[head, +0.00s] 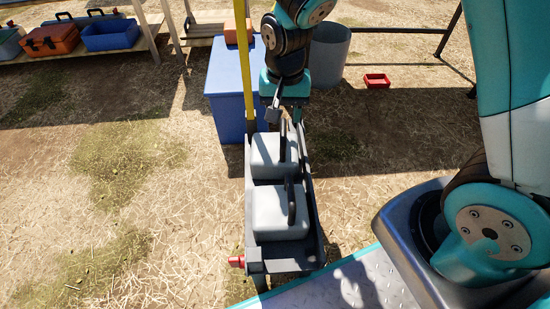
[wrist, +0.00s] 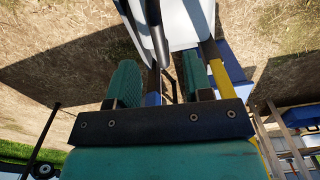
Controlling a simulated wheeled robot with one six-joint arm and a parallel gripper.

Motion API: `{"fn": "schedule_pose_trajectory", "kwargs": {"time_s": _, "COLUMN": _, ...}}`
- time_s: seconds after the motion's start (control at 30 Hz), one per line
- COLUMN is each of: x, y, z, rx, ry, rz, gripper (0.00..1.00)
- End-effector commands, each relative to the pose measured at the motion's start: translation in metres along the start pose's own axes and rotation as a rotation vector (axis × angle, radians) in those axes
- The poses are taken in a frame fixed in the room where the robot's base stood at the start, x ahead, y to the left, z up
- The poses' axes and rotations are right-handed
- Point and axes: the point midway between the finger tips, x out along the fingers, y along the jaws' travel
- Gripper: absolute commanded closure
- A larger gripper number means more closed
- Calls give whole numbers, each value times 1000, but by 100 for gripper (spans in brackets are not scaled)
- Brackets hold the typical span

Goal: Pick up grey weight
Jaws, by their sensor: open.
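Two grey weights with dark upright loop handles sit one behind the other in a narrow dark grey tray (head: 317,225). The near grey weight (head: 275,218) is toward the front of the tray, and the far grey weight (head: 266,158) is behind it. My gripper (head: 284,118) is above the tray's far end, by the far weight's handle (head: 283,143). In the wrist view my gripper (wrist: 160,82) is open, with its green pads apart. A dark handle (wrist: 155,38) and a pale grey weight (wrist: 190,22) show just beyond the pads. I cannot tell whether the handle is between them.
A yellow pole (head: 244,70) rises beside the tray's far end. A blue box (head: 226,92) and a grey bucket (head: 329,55) stand behind it. A red tray (head: 377,80) lies on the ground. A bench at back left holds an orange case (head: 50,41) and blue bin (head: 110,35).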

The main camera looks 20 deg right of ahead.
Motion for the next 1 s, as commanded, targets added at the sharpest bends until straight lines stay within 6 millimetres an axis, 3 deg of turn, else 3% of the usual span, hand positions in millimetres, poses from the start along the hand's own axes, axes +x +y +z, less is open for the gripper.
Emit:
{"fn": "schedule_pose_trajectory", "kwargs": {"time_s": 0.17, "x": 15, "y": 1, "z": 0, "rx": 2, "ry": -1, "rz": 1, "gripper": 53}}
{"fn": "schedule_pose_trajectory", "kwargs": {"time_s": 0.4, "x": 55, "y": 2, "z": 0, "rx": 3, "ry": -1, "rz": 1, "gripper": 53}}
{"fn": "schedule_pose_trajectory", "kwargs": {"time_s": 0.67, "x": 58, "y": 1, "z": -1, "rx": 3, "ry": 1, "rz": -1, "gripper": 53}}
{"fn": "schedule_pose_trajectory", "kwargs": {"time_s": 0.9, "x": 58, "y": 1, "z": -1, "rx": 3, "ry": 1, "rz": -1, "gripper": 100}}
{"fn": "schedule_pose_trajectory", "kwargs": {"time_s": 1.0, "x": 58, "y": 1, "z": -1, "rx": 3, "ry": 1, "rz": -1, "gripper": 100}}
